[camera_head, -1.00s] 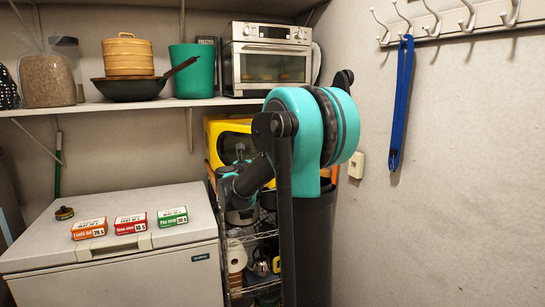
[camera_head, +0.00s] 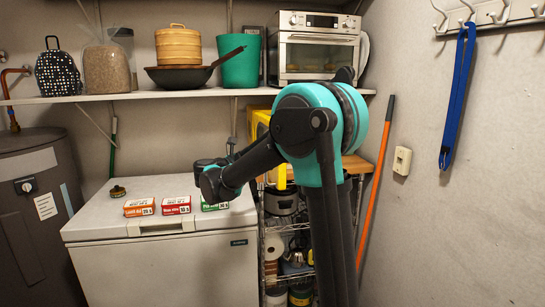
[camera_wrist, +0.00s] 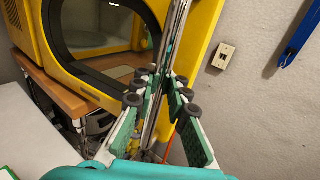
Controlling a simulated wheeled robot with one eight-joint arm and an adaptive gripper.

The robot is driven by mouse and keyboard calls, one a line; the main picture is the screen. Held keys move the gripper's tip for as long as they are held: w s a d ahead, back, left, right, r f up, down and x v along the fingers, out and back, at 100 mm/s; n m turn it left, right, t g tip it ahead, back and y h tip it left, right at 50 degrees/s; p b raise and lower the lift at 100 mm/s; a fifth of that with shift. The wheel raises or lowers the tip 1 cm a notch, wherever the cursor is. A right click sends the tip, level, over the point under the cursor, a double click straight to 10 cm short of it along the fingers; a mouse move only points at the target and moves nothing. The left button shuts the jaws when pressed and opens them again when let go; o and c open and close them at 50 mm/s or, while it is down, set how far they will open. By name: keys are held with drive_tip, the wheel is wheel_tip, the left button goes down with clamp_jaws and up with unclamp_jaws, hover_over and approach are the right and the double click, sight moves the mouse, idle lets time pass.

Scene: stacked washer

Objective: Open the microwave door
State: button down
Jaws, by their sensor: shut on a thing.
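The yellow microwave (camera_head: 259,122) stands on the wooden rack top under the wall shelf, mostly hidden behind my arm in the head view. In the wrist view its yellow body (camera_wrist: 33,32) is at the left. Its door (camera_wrist: 85,72), with a yellow frame and dark window, appears swung out from the body; how far is hard to tell. The chrome bar handle (camera_wrist: 167,45) runs upright near the door's right edge. My gripper (camera_wrist: 162,86) is shut on this handle, fingers on both sides. The gripper is hidden in the head view.
A white chest freezer (camera_head: 160,270) with several small boxes on its lid is left of the rack. A water heater (camera_head: 35,220) stands far left. An orange pole (camera_head: 376,180) leans at the right wall. A toaster oven (camera_head: 318,48) sits on the shelf above.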

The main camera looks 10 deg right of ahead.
drive_tip(key=shift+a, duration=0.1)
drive_tip(key=c, duration=1.5)
unclamp_jaws()
drive_tip(key=v, duration=1.2)
drive_tip(key=shift+r, duration=0.15)
